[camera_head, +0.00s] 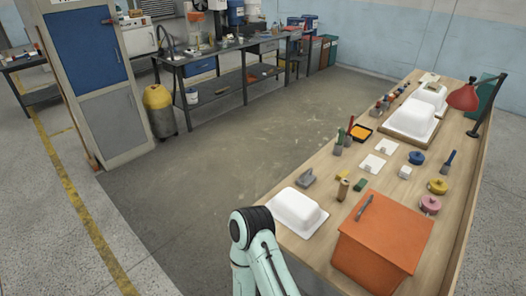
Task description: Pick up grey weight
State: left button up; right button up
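A small grey block-like object (306,178), which looks like the grey weight, sits on the near left part of the wooden bench (322,168), close to its left edge. It stands just behind a white tub shell (297,210). One of my arms rises at the bottom centre, left of the bench's near end, with its elbow joint toward the camera. Neither of my grippers shows, so whether they are open or shut is hidden.
An orange box (385,243) with a grey tool on top fills the bench's near end. An olive cylinder (342,190) and small green and yellow blocks stand right of the grey object. More white shells (410,120) and a red lamp (464,97) are farther back.

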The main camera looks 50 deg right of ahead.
aim_at(307, 179)
jog(key=i+z, duration=0.15)
jog(key=i, duration=0.35)
jog(key=i+j+z, duration=0.2)
jog(key=i, duration=0.3)
jog(key=i+z, duration=0.15)
jog(key=i, duration=0.35)
jog(key=i+z, duration=0.3)
jog(key=z, duration=0.15)
jog(key=i+j+z, duration=0.1)
jog(key=i+z, duration=0.2)
jog(key=z, duration=0.2)
jog(key=i+j+z, duration=0.2)
jog(key=z, duration=0.25)
jog(key=i, duration=0.05)
